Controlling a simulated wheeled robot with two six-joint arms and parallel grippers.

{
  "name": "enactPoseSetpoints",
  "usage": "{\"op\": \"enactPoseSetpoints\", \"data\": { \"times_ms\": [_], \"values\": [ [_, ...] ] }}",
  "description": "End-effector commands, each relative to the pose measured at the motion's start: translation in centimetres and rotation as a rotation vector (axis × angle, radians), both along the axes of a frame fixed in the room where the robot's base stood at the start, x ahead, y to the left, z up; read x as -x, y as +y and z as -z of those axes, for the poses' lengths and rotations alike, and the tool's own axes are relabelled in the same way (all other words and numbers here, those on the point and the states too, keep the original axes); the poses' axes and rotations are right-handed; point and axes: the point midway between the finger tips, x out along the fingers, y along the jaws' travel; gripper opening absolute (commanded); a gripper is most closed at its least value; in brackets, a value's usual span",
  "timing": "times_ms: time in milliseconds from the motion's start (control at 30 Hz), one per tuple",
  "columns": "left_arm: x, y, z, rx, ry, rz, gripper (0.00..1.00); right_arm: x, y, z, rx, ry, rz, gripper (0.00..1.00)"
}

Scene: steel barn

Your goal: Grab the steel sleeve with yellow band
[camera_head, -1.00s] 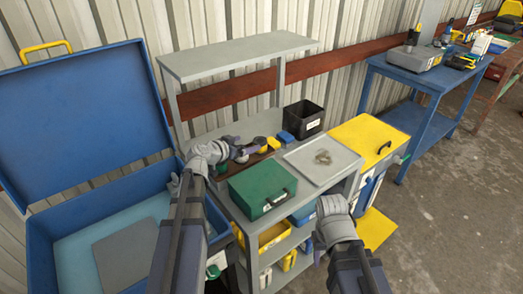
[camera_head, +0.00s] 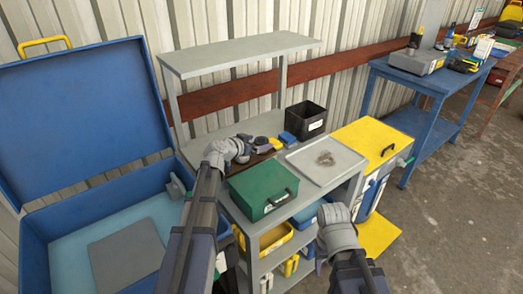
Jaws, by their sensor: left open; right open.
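I cannot make out a steel sleeve with a yellow band for certain. Small yellow (camera_head: 263,142) and grey-orange (camera_head: 276,144) parts lie together on the grey workbench (camera_head: 212,139), just right of my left gripper; they are too small to name. My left gripper (camera_head: 243,150) is open, over the bench behind the green case, and hides part of what lies there. My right gripper (camera_head: 321,252) is open in front of the bench's right side, below the top, with its fingers partly hidden by its own body.
A green case (camera_head: 262,188), grey tray (camera_head: 305,168) with small blurred contents, black bin (camera_head: 305,119) and blue block (camera_head: 288,138) crowd the bench. A raised shelf (camera_head: 240,53) overhangs its back. A yellow-topped cabinet (camera_head: 370,140) stands right, an open blue chest (camera_head: 85,100) left.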

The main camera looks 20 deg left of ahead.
Motion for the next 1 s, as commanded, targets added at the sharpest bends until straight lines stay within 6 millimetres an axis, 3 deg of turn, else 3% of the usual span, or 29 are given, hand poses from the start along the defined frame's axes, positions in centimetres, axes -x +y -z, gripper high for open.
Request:
{"op": "enactPoseSetpoints", "data": {
  "times_ms": [267, 1000],
  "values": [
    [-0.34, -0.13, 0.1, 0.0, 0.0, -0.001, 0.98, 0.0, 0.0, 0.09, 0.0, 0.0, 0.0, 0.5],
    [-0.33, -0.12, 0.09, 0.0, 0.0, -0.001, 0.14, 0.0, 0.0, 0.1, 0.0, 0.0, 0.0, 0.5]
  ]
}}
